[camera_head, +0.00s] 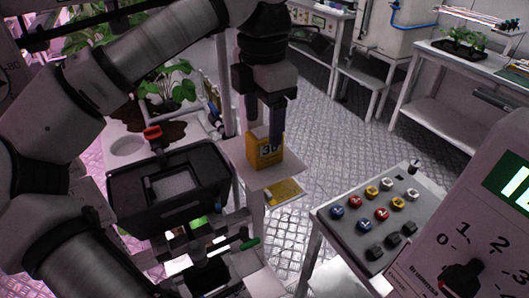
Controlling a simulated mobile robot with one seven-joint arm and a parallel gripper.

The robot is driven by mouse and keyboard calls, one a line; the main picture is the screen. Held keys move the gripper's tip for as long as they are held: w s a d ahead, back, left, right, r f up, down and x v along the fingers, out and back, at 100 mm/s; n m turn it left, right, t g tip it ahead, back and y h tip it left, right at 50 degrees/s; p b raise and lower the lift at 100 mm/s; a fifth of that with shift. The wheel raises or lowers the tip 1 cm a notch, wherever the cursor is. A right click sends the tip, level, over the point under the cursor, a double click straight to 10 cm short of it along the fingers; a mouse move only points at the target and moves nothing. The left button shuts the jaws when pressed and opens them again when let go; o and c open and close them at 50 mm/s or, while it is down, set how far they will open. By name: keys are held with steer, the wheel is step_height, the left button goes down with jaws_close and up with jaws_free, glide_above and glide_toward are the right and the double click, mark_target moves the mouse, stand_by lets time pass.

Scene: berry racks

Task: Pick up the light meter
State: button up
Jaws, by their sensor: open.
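A small yellow block-shaped device (262,154) with a dark number on its front stands upright on a pale shelf plate (284,177). It appears to be the light meter. My gripper (264,126) points straight down over it, its two dark fingers apart. The right finger reaches down along the device's right side; the left fingertip is near its upper left edge. I cannot tell whether either finger touches it. The device's upper part is partly hidden by the fingers.
A black case (133,206) sits left of the shelf. A panel with coloured buttons (350,244) and a grey dial unit (418,262) stand at the right. Plants (172,88) grow behind my arm. The metal floor is clear toward the back benches.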

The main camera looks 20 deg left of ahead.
mark_target(265, 130)
steer(key=shift+d+f+b, duration=0.1)
steer(key=shift+f+b, duration=1.75)
steer(key=shift+f, duration=0.9)
steer(key=shift+r, duration=0.1)
steer(key=c, duration=1.2)
